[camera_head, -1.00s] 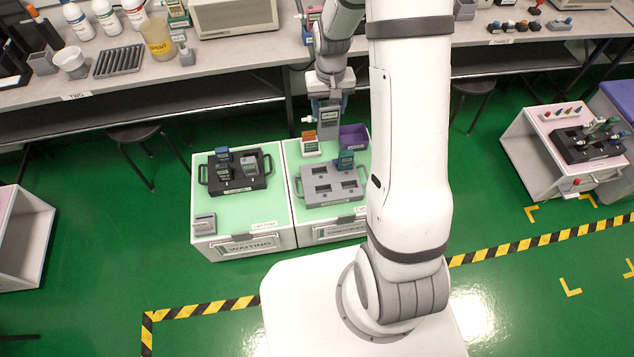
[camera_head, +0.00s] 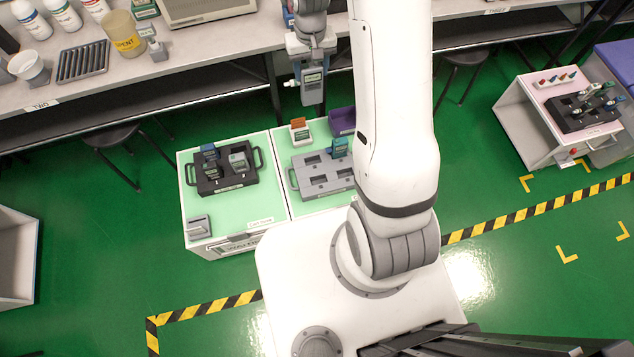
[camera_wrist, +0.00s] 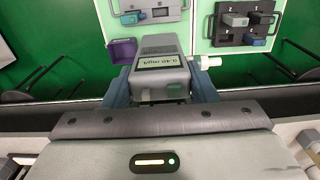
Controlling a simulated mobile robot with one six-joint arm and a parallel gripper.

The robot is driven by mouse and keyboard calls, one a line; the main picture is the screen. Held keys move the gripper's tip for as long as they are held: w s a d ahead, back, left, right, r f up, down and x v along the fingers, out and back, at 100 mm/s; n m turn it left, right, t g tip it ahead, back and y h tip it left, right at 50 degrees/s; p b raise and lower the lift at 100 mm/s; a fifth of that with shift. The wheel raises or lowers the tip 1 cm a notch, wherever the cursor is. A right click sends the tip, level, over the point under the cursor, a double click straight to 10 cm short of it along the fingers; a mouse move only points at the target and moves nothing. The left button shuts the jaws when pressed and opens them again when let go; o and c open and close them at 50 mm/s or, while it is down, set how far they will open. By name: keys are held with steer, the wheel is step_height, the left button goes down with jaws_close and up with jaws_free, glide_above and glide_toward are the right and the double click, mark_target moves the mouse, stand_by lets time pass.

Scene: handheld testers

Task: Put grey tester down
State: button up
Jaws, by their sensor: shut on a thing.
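The grey tester (camera_head: 312,82) is held in my gripper (camera_head: 311,68), above the far edge of the right-hand green-topped cabinet. In the wrist view the grey tester (camera_wrist: 160,72) sits between both fingers, with its display reading 0.40 and a white nozzle at its right side. My gripper (camera_wrist: 160,92) is shut on it. Below it, a grey rack (camera_head: 325,174) with several slots stands on the right-hand cabinet top and holds one blue tester (camera_head: 338,147). A black rack (camera_head: 222,172) on the left-hand cabinet top holds a grey tester (camera_head: 238,160) and blue and dark testers.
An orange-and-white block (camera_head: 299,132) and a purple bin (camera_head: 342,121) stand behind the grey rack. A small grey holder (camera_head: 198,226) sits at the front left of the left-hand cabinet. The long bench (camera_head: 200,45) runs behind, carrying bottles and a spent-marked beaker (camera_head: 124,38).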

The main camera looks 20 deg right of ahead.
steer(key=s+f+b, duration=0.2)
steer(key=f+b, duration=0.9)
steer(key=f, duration=0.2)
steer(key=s+f+b, duration=0.3)
steer(key=f+b, duration=0.9)
steer(key=f, duration=0.1)
steer(key=s+f+b, duration=0.3)
steer(key=f+b, duration=0.9)
steer(key=f, duration=0.1)
steer(key=shift+s+f, duration=0.2)
steer(key=shift+f, duration=0.2)
steer(key=shift+a+f, duration=0.1)
steer(key=o, duration=1.5)
steer(key=shift+b, duration=0.3)
